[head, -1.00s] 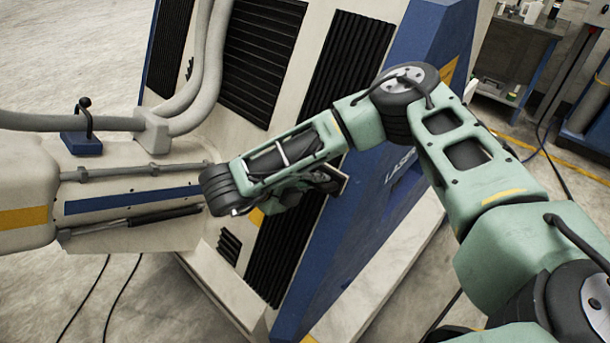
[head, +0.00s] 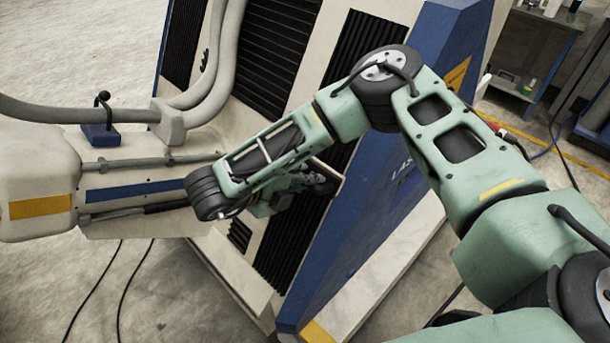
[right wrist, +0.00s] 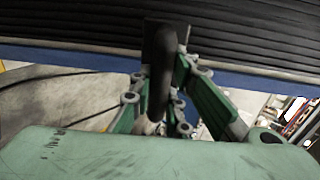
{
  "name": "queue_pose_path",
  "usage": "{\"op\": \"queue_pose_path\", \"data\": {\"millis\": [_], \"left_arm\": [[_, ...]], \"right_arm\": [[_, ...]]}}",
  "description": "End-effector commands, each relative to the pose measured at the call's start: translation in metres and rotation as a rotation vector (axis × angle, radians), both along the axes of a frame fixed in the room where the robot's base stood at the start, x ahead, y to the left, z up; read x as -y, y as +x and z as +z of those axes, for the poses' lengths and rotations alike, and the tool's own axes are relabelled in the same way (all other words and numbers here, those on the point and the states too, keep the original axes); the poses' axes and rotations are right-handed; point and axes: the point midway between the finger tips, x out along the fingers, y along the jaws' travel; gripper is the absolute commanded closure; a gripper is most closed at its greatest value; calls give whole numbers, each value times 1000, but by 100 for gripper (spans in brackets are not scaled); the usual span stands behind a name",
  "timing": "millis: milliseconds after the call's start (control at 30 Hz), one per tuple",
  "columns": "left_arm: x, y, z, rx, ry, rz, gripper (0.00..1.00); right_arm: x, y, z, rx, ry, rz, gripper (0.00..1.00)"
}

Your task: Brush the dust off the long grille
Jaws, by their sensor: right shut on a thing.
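The long grille (head: 365,50) is a dark, ribbed strip running down the pale face of a large machine, beside its blue edge panel. My right arm crosses in front of its middle and hides part of it. My right gripper (head: 318,182) is at this middle stretch. In the right wrist view the gripper (right wrist: 162,92) is shut on a brush with a dark handle (right wrist: 161,75). The brush's flat dark head (right wrist: 160,42) is up against or very close to the grille slats (right wrist: 250,30); contact cannot be told. Dust cannot be made out. My left gripper is not in view.
A pale machine arm (head: 35,175) with a yellow band and thick grey hoses (head: 215,60) stands at the left. A wider grille (head: 275,45) lies left of the long one. A cart (head: 530,60) stands at the back right. Cables lie on the floor.

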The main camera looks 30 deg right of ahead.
Motion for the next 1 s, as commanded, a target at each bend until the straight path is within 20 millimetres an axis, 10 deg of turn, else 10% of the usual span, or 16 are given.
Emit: {"op": "queue_pose_path", "data": {"millis": [1000], "left_arm": [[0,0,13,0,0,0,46]], "right_arm": [[-25,-8,15,1,-1,1,100]]}}
